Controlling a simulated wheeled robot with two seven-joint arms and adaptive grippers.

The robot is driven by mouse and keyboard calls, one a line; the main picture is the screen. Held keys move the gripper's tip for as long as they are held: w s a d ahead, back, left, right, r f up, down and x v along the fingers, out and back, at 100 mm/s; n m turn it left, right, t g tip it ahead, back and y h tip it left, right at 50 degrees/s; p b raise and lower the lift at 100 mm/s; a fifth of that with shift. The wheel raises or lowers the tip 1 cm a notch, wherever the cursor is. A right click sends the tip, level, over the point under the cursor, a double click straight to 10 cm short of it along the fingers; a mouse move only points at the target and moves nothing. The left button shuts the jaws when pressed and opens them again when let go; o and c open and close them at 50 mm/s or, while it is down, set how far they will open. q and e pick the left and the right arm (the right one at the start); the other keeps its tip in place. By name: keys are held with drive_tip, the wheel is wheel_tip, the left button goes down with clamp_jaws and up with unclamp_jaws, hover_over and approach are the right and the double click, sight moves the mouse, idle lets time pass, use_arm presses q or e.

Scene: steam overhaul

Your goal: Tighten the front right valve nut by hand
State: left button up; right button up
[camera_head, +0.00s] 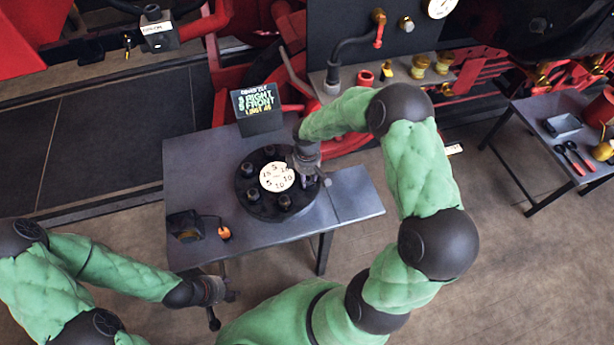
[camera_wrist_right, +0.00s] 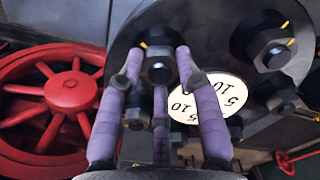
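A round black valve flange (camera_head: 247,203) lies on a grey table, with a white numbered disc (camera_head: 277,177) at its centre and several valve nuts around its rim. My right gripper (camera_head: 308,170) is over the flange's right rear rim. In the right wrist view, my right gripper's purple fingers flank one valve nut (camera_wrist_right: 159,67) closely on both sides, a third finger below it. They look closed on it, though contact is hard to see. Other nuts (camera_wrist_right: 273,54) show beside the disc (camera_wrist_right: 212,97). My left gripper (camera_head: 225,298) hangs empty off the table's front edge, fingers apart.
A dark sign (camera_head: 257,106) reading "RIGHT FRONT" stands at the table's back edge. A black box (camera_head: 184,226) and an orange item (camera_head: 224,233) lie at the front left. A second table (camera_head: 535,195) with tools stands right. Red machinery (camera_wrist_right: 68,92) is behind.

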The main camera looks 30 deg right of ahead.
idle(0.3)
drive_tip(key=m+b, duration=0.3)
drive_tip(key=m, duration=0.1)
drive_tip(key=shift+f+b, duration=0.15)
drive_tip(key=shift+b, duration=0.15)
drive_tip(key=m+b, duration=0.2)
drive_tip(key=m, duration=0.1)
drive_tip(key=shift+m, duration=0.3)
drive_tip(key=shift+m+b, duration=0.65)
drive_tip(key=shift+m, duration=0.65)
drive_tip(key=shift+r, duration=0.2)
drive_tip(key=o, duration=1.2)
drive_tip(key=shift+c, duration=0.2)
